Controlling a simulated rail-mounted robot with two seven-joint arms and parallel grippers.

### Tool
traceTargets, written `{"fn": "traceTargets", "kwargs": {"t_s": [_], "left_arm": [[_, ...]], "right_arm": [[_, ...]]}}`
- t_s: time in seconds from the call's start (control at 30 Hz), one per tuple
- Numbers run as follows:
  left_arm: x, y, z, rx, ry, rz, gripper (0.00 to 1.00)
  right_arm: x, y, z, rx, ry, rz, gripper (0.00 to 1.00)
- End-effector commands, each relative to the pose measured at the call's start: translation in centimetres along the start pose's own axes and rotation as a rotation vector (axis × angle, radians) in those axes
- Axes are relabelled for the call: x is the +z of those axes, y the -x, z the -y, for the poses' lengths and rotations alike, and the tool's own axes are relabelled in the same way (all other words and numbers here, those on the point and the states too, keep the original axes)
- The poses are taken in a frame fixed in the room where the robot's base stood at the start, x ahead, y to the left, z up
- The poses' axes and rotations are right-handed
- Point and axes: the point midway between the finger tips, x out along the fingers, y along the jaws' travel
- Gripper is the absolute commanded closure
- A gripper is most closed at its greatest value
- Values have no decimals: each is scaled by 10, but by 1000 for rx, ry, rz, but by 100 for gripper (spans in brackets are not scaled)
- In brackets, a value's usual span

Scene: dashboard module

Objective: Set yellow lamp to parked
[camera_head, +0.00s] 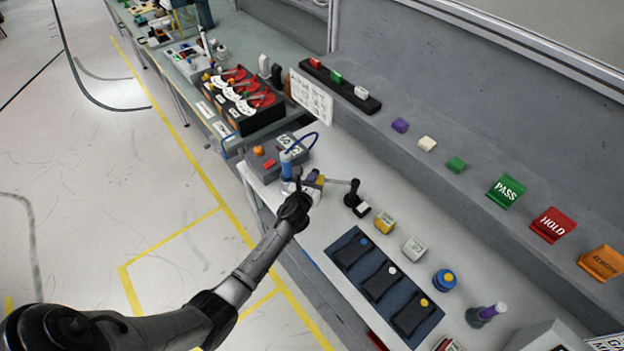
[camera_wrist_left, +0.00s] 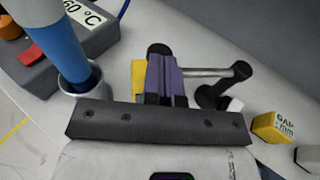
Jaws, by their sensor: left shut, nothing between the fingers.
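A small lamp with a black base (camera_head: 352,198) and a thin jointed arm stands on the white bench. Its grey bar (camera_wrist_left: 208,72) reaches left to a black joint, beside which a yellow part (camera_wrist_left: 138,80), seemingly the lamp head, shows behind my fingers. My left gripper (camera_head: 313,184) is at this yellow end of the lamp. In the wrist view its purple fingers (camera_wrist_left: 166,78) stand close together, shut with nothing visibly held. They partly cover the yellow part, and I cannot tell whether they touch it. My right gripper is not in view.
A blue cylindrical tool (camera_wrist_left: 57,45) stands in a holder just left of the gripper, by a grey box with a display (camera_wrist_left: 90,14). A yellow gauge block (camera_head: 384,222) and a blue tray (camera_head: 357,283) lie to the right. A raised grey shelf runs behind.

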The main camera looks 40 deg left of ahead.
Motion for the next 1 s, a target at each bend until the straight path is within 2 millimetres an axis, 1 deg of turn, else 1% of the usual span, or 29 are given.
{"fn": "traceTargets", "kwargs": {"t_s": [0.2,0.27,0.33,0.7,1.0], "left_arm": [[6,-13,-7,-85,-24,3,100],[6,-18,-10,-122,-33,2,100],[6,-25,-9,-123,-24,2,100],[10,-66,-13,-120,-23,2,100],[15,-86,-10,-120,-23,2,100]], "right_arm": [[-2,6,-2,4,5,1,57],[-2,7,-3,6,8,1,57],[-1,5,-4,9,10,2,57],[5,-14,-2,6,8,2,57],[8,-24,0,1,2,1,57]]}}
